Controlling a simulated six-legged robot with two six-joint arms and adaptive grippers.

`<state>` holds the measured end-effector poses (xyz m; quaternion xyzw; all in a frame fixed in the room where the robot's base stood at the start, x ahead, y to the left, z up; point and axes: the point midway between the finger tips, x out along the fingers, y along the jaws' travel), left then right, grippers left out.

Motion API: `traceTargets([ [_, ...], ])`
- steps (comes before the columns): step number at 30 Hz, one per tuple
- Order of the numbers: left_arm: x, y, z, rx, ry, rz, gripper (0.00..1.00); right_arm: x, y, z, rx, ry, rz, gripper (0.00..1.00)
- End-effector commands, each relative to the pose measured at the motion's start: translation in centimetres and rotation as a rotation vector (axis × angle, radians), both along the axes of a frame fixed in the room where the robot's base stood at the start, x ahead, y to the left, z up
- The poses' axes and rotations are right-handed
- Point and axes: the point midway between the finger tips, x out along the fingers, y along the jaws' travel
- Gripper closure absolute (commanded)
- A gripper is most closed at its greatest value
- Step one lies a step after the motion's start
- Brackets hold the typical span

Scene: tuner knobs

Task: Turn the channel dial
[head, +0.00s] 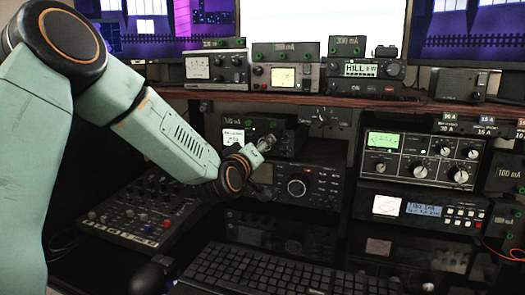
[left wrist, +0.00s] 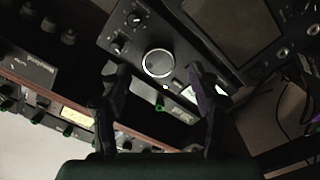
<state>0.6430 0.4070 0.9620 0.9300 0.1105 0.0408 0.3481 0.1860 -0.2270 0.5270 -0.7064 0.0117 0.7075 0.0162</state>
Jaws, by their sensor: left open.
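In the left wrist view, a large round dial with a bright silver rim (left wrist: 158,63) sits on the dark front of a box. My left gripper (left wrist: 160,88) is open, with one dark finger on each side of the dial in the picture. I see no finger touching it, and the depth gap cannot be told. In the head view my left gripper (head: 265,143) is in front of a small black box (head: 233,121) under the shelf and hides part of its front. My right gripper is not in view.
A radio with a big knob (head: 297,187) is just below my gripper. A mixer (head: 145,213) and a keyboard (head: 270,270) lie on the desk. The wooden shelf edge (head: 300,98) runs above with several devices. More equipment (head: 420,160) stands at right.

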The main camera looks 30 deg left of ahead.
Motion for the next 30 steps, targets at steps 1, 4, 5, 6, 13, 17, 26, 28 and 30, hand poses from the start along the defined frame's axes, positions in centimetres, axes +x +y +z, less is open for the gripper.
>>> traceTargets([
  [1, 0.6, 0.2, -0.2, 0.004, 0.001, 0.0, 0.38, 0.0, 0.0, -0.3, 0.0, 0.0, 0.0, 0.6],
  [4, 1.6, 0.4, -0.1, 0.003, 0.001, -0.001, 0.38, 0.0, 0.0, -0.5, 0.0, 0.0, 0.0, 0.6],
  [5, 1.8, 0.4, -0.1, 0.003, 0.001, -0.001, 0.38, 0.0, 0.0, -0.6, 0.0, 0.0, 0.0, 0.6],
  [6, 2.0, 0.5, -0.1, 0.002, 0.0, 0.0, 0.38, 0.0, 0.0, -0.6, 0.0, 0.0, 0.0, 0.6],
  [13, 2.6, 0.6, 0.0, 0.0, 0.001, -0.001, 0.38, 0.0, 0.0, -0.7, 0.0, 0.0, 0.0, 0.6],
  [17, 2.7, 0.6, 0.0, 0.0, 0.001, -0.001, 0.38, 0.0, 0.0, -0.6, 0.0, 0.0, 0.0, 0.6],
  [26, 2.6, 0.6, 0.0, 0.0, 0.001, -0.001, 0.63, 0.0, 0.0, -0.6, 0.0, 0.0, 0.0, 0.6],
  [28, 2.6, 0.6, 0.0, 0.0, 0.001, -0.001, 0.69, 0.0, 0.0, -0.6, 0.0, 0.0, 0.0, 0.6],
  [30, 2.6, 0.6, 0.0, 0.0, 0.001, -0.001, 0.75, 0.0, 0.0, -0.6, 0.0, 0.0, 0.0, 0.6],
])
